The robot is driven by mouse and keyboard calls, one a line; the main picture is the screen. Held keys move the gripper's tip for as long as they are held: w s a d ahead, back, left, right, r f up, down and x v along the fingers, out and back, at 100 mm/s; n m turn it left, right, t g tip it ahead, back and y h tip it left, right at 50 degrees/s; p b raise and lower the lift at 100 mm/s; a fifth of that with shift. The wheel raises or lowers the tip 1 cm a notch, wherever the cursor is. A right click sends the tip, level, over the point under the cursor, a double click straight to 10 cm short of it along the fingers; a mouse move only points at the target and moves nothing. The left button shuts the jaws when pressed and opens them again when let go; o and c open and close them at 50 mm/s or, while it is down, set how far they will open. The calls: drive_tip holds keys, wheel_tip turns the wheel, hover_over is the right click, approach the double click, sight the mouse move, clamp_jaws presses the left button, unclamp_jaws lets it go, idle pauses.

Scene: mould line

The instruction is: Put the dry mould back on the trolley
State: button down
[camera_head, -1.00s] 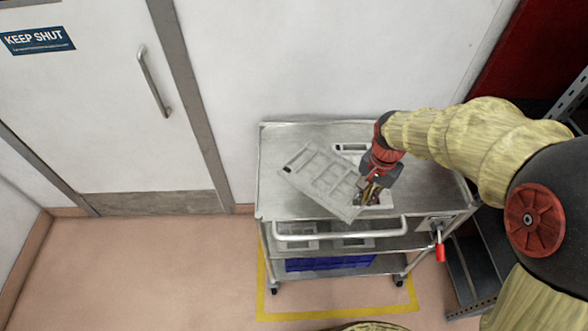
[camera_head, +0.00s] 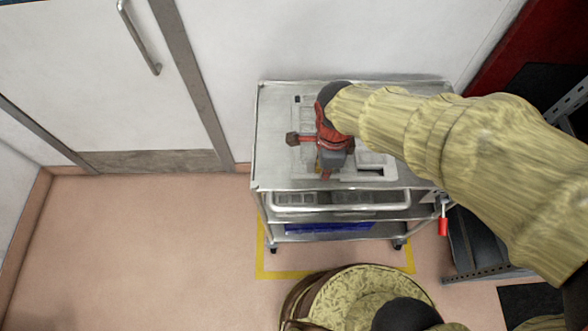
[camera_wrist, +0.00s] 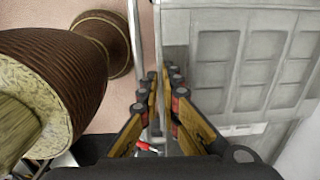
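The mould (camera_head: 306,112) is a pale grey panel with rows of rectangular recesses. In the head view it is at the left-middle of the trolley's top shelf (camera_head: 275,125), partly hidden by my wrist. It looks flat and roughly square to the trolley; whether it fully touches the shelf is hard to tell. My gripper (camera_head: 322,174) points down at its near side. In the wrist view the mould (camera_wrist: 245,60) fills the right side, and my fingers (camera_wrist: 164,76) are nearly together with its edge between them.
Another pale mould-like piece (camera_head: 378,160) lies to the right on the top shelf. The trolley's front handle (camera_head: 345,208) runs just below my gripper. A blue crate (camera_head: 330,228) is on a lower shelf. A red-handled lever (camera_head: 443,226) hangs at the right.

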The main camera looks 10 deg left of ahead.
drive_tip(key=a+f, duration=0.2)
drive_tip(key=a, duration=0.2)
drive_tip(key=b, duration=0.2)
hover_over(294, 182)
drive_tip(key=f, duration=0.4)
drive_tip(key=shift+s+d+f, duration=0.1)
drive_tip(key=shift+d+f, duration=0.2)
drive_tip(key=shift+d, duration=0.05)
drive_tip(key=shift+a+f, duration=0.15)
drive_tip(key=shift+f, duration=0.05)
drive_tip(key=shift+a+f+b, duration=0.15)
drive_tip(key=shift+f+b, duration=0.25)
drive_tip(key=shift+f, duration=0.5)
drive_tip(key=shift+a+f+b, duration=0.1)
drive_tip(key=shift+f+b, duration=0.3)
drive_tip(key=shift+f, duration=0.45)
drive_tip(key=shift+f, duration=0.2)
drive_tip(key=c, duration=2)
unclamp_jaws()
drive_tip(key=shift+c, duration=0.2)
